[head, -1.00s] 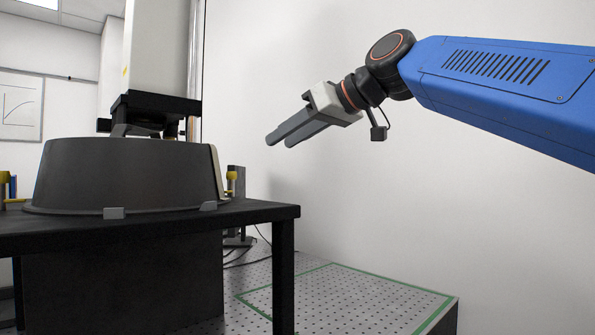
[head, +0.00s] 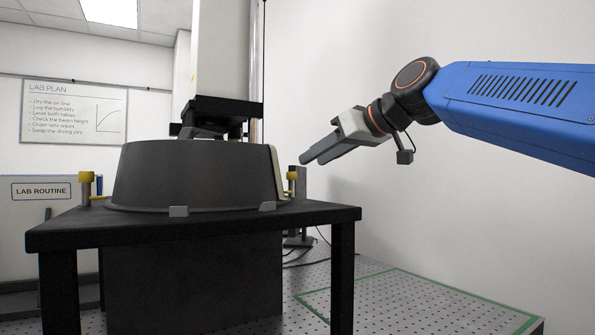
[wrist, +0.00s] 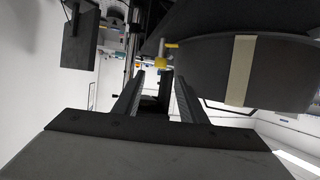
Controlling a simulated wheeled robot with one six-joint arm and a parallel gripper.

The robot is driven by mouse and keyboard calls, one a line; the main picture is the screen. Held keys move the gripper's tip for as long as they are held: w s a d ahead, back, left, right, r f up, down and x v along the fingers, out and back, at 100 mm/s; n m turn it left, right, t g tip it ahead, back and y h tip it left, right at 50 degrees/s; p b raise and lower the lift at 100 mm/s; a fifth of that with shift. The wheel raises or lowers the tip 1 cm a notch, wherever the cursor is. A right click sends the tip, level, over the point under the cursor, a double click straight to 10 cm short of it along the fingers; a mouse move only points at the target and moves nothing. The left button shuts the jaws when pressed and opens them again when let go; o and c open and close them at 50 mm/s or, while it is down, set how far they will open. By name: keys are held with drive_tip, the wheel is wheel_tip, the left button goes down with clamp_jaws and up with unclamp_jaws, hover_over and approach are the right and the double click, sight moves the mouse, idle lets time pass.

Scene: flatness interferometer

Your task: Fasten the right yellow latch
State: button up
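The right yellow latch (head: 292,176) stands at the right edge of the dark round housing (head: 195,175), with a yellow knob on top and a yellow piece lower down. In the wrist view the latch's yellow knob (wrist: 161,63) shows just beyond my fingertips, with a yellow arm reaching toward the housing. My gripper (head: 306,159) is just right of the latch in the head view, pointing left and slightly down. In the wrist view my gripper (wrist: 158,74) has its two fingers apart with nothing between them, so it is open. Whether the latch is fastened I cannot tell.
The housing sits on a black table (head: 200,226). Another yellow latch (head: 86,178) stands at its left side. A white column (head: 226,50) rises above. A perforated bench (head: 400,305) with green lines lies low at the right.

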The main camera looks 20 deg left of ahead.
sight(290, 184)
drive_tip(key=x, duration=0.8)
drive_tip(key=shift+a, duration=0.1)
clamp_jaws()
